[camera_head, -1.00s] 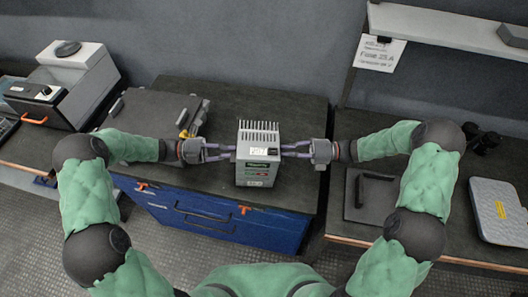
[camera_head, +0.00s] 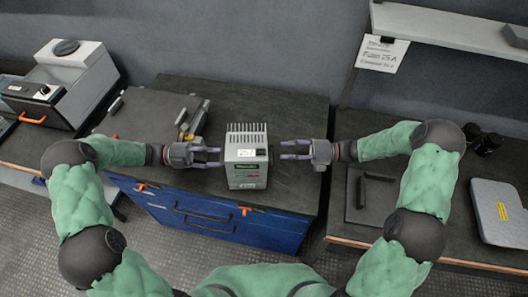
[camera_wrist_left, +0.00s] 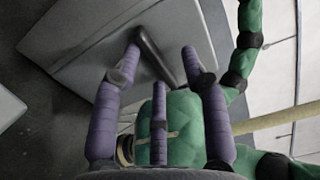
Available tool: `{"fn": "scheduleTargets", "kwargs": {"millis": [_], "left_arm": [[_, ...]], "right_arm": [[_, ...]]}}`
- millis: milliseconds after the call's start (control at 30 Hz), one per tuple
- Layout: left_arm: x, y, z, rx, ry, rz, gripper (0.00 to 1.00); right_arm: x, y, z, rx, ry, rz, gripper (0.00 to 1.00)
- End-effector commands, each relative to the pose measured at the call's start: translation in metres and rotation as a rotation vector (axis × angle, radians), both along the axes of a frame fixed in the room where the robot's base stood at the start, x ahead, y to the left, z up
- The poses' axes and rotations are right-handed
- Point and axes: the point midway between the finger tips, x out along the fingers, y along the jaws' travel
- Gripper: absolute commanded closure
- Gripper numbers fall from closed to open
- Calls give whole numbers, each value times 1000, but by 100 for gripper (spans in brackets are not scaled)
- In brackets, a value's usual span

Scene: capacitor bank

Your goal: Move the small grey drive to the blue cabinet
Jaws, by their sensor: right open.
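The small grey drive (camera_head: 247,172), a light grey box with fins on top and a small display, stands upright on the dark top of the blue cabinet (camera_head: 230,223), near its front edge. My left gripper (camera_head: 221,157) is open just left of the drive. In the left wrist view its spread fingers (camera_wrist_left: 155,70) are on either side of a dark handle on a grey face, which appears to be the drive's side. I cannot tell whether they touch. My right gripper (camera_head: 284,150) is open and empty, a small gap right of the drive.
A grey case (camera_head: 148,120) with tool-like parts lies on the cabinet top at left. A grey-white machine (camera_head: 70,80) stands further left. A dark plate with a handle (camera_head: 362,207) lies on the right bench. The cabinet top behind the drive is clear.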

Motion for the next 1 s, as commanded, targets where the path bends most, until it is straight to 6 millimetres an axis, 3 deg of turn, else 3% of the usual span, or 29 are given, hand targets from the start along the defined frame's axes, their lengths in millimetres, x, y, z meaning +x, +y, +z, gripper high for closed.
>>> {"fn": "scheduleTargets", "kwargs": {"millis": [33,200,567,733,1000], "left_arm": [[6,12,-1,12,-8,22,58],[8,29,6,17,-24,27,58],[6,32,8,16,-24,22,58],[6,32,8,16,-24,21,58],[5,31,8,14,-21,19,58]], "right_arm": [[0,-1,0,0,0,-2,58],[0,-1,0,0,0,-2,58],[0,-1,1,0,0,-2,58],[0,-1,1,0,0,-2,19],[0,-1,1,0,0,-2,19]]}}
